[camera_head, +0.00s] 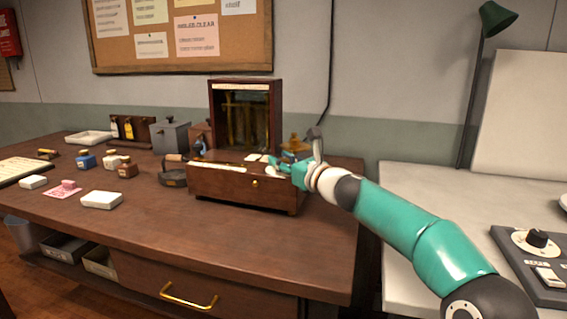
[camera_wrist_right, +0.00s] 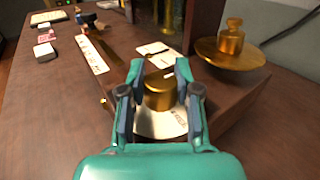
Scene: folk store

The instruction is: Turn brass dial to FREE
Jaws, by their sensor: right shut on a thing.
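The brass dial (camera_wrist_right: 160,92) shows in the right wrist view as a short gold knob standing on a pale round plate (camera_wrist_right: 160,124). Some lettering is on the plate, too small to read. My right gripper (camera_wrist_right: 160,85) is shut on the knob, one finger on each side. In the head view my right gripper (camera_head: 283,167) is at the right end of the top of a wooden box (camera_head: 232,188), and it hides the dial there. My left gripper is not in view.
A glass-fronted dark case (camera_head: 246,117) rises behind the box. A brass pan with a weight (camera_wrist_right: 232,45) stands close on the right in the wrist view. Small bottles and white blocks (camera_head: 101,200) lie on the left. The front of the wooden counter (camera_head: 240,240) is clear.

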